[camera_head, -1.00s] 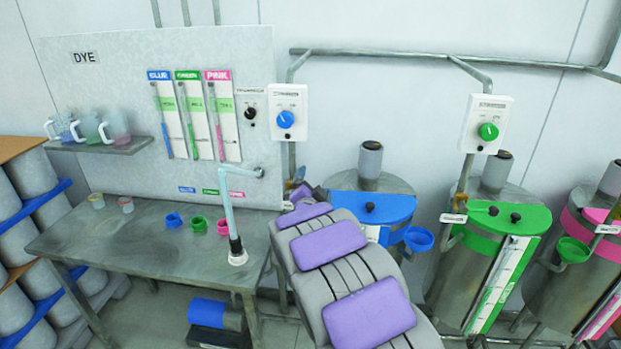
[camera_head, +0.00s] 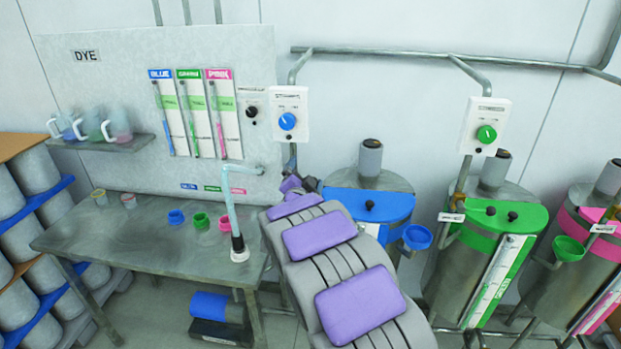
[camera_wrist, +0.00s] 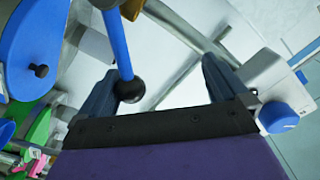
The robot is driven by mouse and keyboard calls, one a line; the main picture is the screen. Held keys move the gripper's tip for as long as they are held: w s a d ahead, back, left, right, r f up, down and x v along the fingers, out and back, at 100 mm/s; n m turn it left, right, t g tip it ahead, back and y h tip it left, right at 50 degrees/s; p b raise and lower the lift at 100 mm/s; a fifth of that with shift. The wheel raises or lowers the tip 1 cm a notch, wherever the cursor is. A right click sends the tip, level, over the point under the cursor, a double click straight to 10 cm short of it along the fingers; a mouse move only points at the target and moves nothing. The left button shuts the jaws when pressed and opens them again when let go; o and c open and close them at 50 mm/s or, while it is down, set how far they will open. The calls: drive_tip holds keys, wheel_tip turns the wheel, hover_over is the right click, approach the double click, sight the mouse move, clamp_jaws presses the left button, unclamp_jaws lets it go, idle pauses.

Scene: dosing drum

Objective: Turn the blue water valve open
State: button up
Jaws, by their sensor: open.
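In the wrist view a blue valve lever (camera_wrist: 119,45) with a black ball end (camera_wrist: 130,91) reaches down between the jaws of my gripper (camera_wrist: 160,78). The ball is close to the left finger; I cannot tell whether they touch. The right finger is well apart from it. The jaws are open. In the head view my wrist and arm cover the lever, below the white box with the blue knob (camera_head: 287,121). That blue knob also shows in the wrist view (camera_wrist: 278,117), right of the right finger.
The blue drum (camera_head: 368,205) stands just right of my arm, with the green drum (camera_head: 490,218) and a pink-banded drum beyond. A metal table (camera_head: 110,235) with small coloured cups is at left. A white box with a green knob (camera_head: 486,134) hangs above the green drum.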

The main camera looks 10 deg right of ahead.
drive_tip(key=shift+w+a+r+p, duration=0.15)
drive_tip(key=shift+a+r+p, duration=0.3)
drive_tip(key=shift+a+r, duration=0.05)
drive_tip(key=shift+w+a+r+p, duration=0.15)
drive_tip(key=shift+a+p, duration=0.3)
drive_tip(key=shift+a, duration=0.05)
drive_tip(key=shift+w+a+r+p, duration=0.15)
drive_tip(key=shift+a+p, duration=0.25)
drive_tip(key=shift+a, duration=0.1)
drive_tip(key=shift+w+a, duration=0.1)
drive_tip(key=shift+a, duration=0.3)
drive_tip(key=shift+a+p, duration=0.1)
drive_tip(key=shift+p, duration=0.25)
drive_tip(key=shift+w+a+r+p, duration=0.1)
drive_tip(key=shift+w+a+p, duration=0.15)
drive_tip(key=shift+a, duration=0.2)
drive_tip(key=shift+w+a+p, duration=0.15)
drive_tip(key=shift+a+p, duration=0.2)
drive_tip(key=shift+a, duration=0.1)
drive_tip(key=shift+s+d+f+b, duration=0.2)
drive_tip(key=shift+d+f+b, duration=0.35)
drive_tip(key=shift+b, duration=0.1)
